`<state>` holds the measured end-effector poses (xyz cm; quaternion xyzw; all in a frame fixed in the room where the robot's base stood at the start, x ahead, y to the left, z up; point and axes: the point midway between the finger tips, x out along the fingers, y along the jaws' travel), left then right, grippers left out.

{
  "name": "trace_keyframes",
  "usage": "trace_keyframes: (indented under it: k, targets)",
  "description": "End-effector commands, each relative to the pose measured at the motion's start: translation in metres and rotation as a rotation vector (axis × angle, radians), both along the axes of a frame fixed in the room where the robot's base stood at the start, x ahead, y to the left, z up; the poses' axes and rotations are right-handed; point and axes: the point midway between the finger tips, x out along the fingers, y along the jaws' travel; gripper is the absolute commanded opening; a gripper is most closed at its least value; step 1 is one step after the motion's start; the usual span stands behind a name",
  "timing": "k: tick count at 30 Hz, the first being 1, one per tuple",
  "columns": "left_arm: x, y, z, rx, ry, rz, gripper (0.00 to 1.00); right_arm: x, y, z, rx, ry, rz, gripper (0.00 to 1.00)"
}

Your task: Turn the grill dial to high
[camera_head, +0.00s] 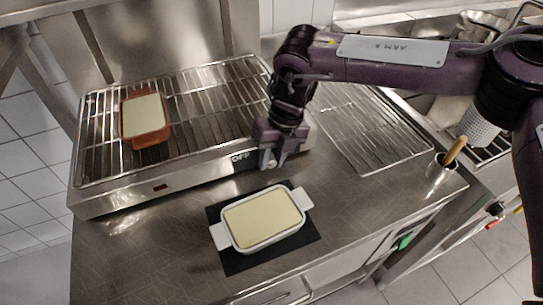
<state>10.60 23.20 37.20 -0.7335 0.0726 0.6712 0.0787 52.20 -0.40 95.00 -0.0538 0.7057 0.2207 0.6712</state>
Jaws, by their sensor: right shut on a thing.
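The grill (120,199) is a low steel box with a wire rack on top, standing at the back left of the counter. Lettering that looks like "OFF" (240,157) shows on the right part of its front face. My right gripper (270,159) points down at that front face, just right of the lettering, and is shut on the grill dial. The fingers hide the dial, so I cannot tell its setting. My left gripper is not in view.
An orange-brown dish (145,121) with pale filling sits on the grill rack. A white dish (262,219) rests on a black mat (236,262) in front of the grill. A flat wire rack (369,126) and a metal cup (440,174) with a wooden handle stand right.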

Motion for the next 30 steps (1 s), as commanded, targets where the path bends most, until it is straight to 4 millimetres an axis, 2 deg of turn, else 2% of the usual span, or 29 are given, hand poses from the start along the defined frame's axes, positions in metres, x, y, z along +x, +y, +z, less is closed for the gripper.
trace_keyframes:
  k: [9,10,14,23,26,30]
  targets:
    - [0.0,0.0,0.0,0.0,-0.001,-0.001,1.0,0.001,-0.001,0.001,0.009,0.001,-0.002,0.04]
    - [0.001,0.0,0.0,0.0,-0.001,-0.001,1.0,0.001,-0.001,0.001,0.009,0.001,-0.002,0.31]
    - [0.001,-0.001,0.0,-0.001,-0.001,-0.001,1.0,0.001,-0.001,0.001,0.008,0.001,-0.002,0.48]
    - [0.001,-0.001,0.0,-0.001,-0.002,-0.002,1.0,0.001,-0.001,0.002,0.008,0.001,-0.001,0.48]
    - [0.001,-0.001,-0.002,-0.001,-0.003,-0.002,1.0,0.003,-0.004,0.01,0.008,0.0,-0.003,0.48]
    - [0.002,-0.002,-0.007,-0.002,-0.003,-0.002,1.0,0.005,-0.008,0.033,0.009,-0.003,-0.003,0.48]
